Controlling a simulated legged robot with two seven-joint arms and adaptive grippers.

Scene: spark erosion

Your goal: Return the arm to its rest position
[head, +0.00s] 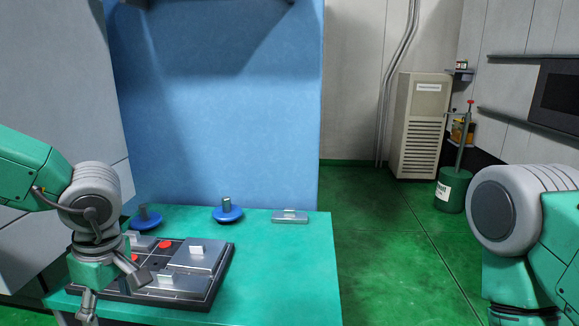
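My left arm comes in from the left, and its gripper (110,290) hangs over the front left part of a dark board on the green table. Its fingers are spread apart and I see nothing between them. It covers part of the board behind it. My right arm (515,225) stands bent at the right edge, away from the table. Its gripper is below the picture and does not show.
The dark board (213,293) holds metal blocks (196,257) and red discs (165,244). Two blue round pieces (227,213) with grey pins and a small metal block (290,216) lie behind it. The green table (285,275) is clear at right. A green canister (452,190) stands beyond.

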